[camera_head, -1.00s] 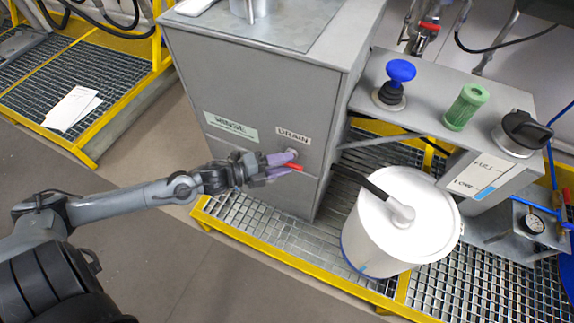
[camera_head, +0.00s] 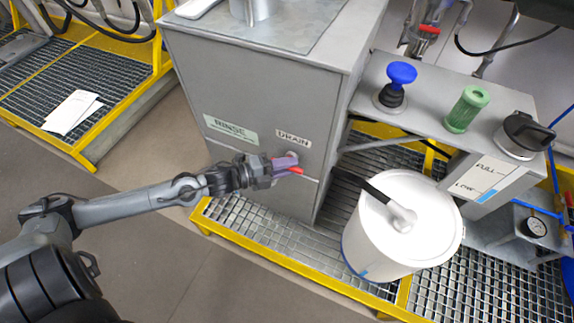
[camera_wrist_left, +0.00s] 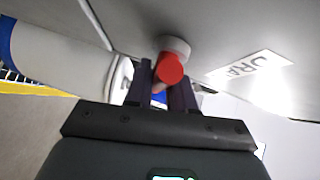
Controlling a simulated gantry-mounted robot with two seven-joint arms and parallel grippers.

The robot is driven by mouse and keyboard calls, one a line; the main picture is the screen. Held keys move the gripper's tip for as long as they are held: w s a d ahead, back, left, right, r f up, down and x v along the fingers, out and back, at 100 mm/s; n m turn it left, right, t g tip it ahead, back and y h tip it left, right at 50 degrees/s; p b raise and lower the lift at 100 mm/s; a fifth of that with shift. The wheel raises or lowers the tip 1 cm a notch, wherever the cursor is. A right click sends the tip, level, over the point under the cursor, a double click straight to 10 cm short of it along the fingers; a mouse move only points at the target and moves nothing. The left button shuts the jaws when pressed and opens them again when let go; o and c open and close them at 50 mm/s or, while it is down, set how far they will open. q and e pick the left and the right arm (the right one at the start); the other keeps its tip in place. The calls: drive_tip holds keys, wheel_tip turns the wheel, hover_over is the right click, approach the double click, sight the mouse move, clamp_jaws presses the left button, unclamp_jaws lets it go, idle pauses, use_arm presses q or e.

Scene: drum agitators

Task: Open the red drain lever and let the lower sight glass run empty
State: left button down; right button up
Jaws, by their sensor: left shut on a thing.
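The red drain lever (camera_head: 297,170) sticks out from the grey cabinet (camera_head: 255,85) just below the DRAIN label (camera_head: 293,138). My left gripper (camera_head: 284,165) is shut on the lever, and its purple fingers hide part of it. In the left wrist view the lever's round red end (camera_wrist_left: 171,68) shows between the two fingers (camera_wrist_left: 166,92), in front of a grey boss on the cabinet. A FULL/LOW panel (camera_head: 484,178) with a blue strip at its lower edge stands at the right; I cannot tell whether it is the lower sight glass. My right gripper is not in view.
A white drum (camera_head: 385,245) with a black hose (camera_head: 362,185) stands on the yellow-edged grating right of the lever. A shelf holds a blue knob (camera_head: 401,75), a green cylinder (camera_head: 467,108) and a black cap (camera_head: 524,130).

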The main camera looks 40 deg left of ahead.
use_arm(q)
drive_tip(key=shift+n+t+h+p, duration=0.55)
drive_tip(key=shift+n+t, duration=0.35)
drive_tip(key=shift+n, duration=0.3)
drive_tip(key=n+t, duration=0.2)
drive_tip(key=n, duration=0.1)
drive_tip(key=shift+t+h, duration=0.25)
drive_tip(key=shift+t, duration=0.05)
drive_tip(key=n+t+y, duration=0.1)
drive_tip(key=n+t, duration=0.1)
drive_tip(key=n, duration=0.1)
drive_tip(key=n+t+y, duration=0.1)
drive_tip(key=n+t, duration=0.1)
drive_tip(key=n, duration=0.1)
drive_tip(key=shift+n+t+y, duration=0.3)
drive_tip(key=shift+t+y, duration=0.1)
drive_tip(key=n+t+y, duration=0.1)
drive_tip(key=n+y, duration=0.2)
drive_tip(key=n, duration=0.1)
drive_tip(key=n+t+y+b, duration=0.1)
drive_tip(key=n+t+y, duration=0.1)
drive_tip(key=n+y, duration=0.1)
drive_tip(key=shift+n+y, duration=0.4)
drive_tip(key=shift+n, duration=0.4)
drive_tip(key=shift+a+n+y, duration=0.1)
drive_tip(key=shift+n+y, duration=1.1)
drive_tip(key=shift+n, duration=0.4)
